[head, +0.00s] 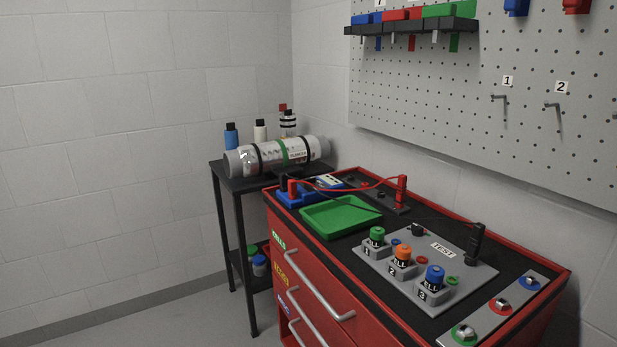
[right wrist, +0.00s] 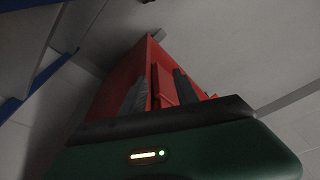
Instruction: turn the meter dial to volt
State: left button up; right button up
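A small blue meter (head: 329,182) with a pale face lies at the back left of the red cabinet's top, behind the green tray. It is too small to make out its dial or its setting. Red and black leads run from beside it to a red probe (head: 402,191) and a black probe (head: 475,243), both standing upright. Neither gripper shows in the head view. In the right wrist view my right gripper (right wrist: 160,88) has its two dark fingers apart, with nothing seen between them but a red surface behind. My left gripper is not in view.
A green tray (head: 340,216) lies empty on the red cabinet (head: 300,262). A grey test board (head: 470,272) carries green, orange and blue-capped tubes. A dark side table (head: 232,181) holds a large cylinder (head: 277,156) and bottles. A pegboard (head: 440,110) hangs above.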

aim_at(312, 180)
jog(key=i+j, duration=0.15)
jog(key=j, duration=0.25)
jog(key=i+j+u, duration=0.15)
jog(key=j, duration=0.25)
jog(key=i+j, duration=0.2)
jog(key=j, duration=0.15)
jog(key=i+j+u, duration=0.15)
jog(key=j, duration=0.25)
